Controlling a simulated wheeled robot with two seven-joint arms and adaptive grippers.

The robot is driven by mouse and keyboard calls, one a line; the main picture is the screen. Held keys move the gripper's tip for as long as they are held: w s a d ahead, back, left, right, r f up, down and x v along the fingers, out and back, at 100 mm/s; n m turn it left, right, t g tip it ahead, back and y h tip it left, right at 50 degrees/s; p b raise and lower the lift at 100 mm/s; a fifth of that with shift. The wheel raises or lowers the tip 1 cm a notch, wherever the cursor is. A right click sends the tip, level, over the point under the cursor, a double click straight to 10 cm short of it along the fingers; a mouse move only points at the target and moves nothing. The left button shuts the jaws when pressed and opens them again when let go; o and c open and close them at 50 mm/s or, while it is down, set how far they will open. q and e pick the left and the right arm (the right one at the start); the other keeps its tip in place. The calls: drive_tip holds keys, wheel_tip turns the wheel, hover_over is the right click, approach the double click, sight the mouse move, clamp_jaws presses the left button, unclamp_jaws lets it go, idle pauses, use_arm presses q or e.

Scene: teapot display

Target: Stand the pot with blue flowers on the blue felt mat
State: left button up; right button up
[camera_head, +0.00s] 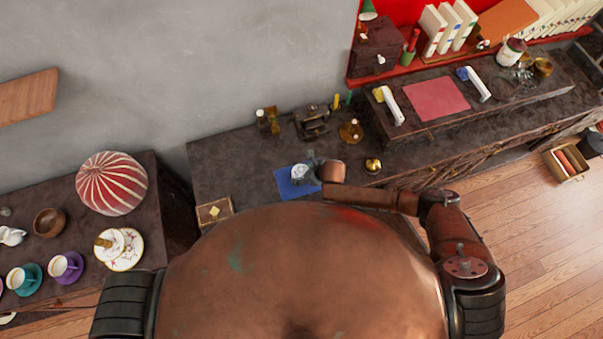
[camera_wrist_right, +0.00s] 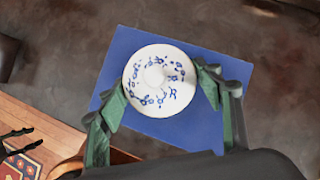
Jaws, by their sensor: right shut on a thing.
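My right gripper (camera_wrist_right: 166,100) is shut on the pot, one green finger on each side. The blue felt mat (camera_wrist_right: 204,128) lies under the pot in the picture. In the head view the mat (camera_head: 286,189) is on the dark cabinet top. I cannot tell whether the pot's base touches the mat. My left gripper is not in view.
A small brass bowl (camera_head: 373,165) stands right of the mat. Brass items and a dark box-like device (camera_head: 312,122) stand behind it. A small wooden box (camera_head: 214,211) sits at the cabinet's left end.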

drive_tip(key=shift+f, duration=0.15)
drive_tip(key=o, duration=1.3)
drive_tip(key=shift+r, duration=0.3)
drive_tip(key=v, duration=1.2)
drive_tip(key=shift+p, duration=0.35)
drive_tip(key=shift+f, duration=0.1)
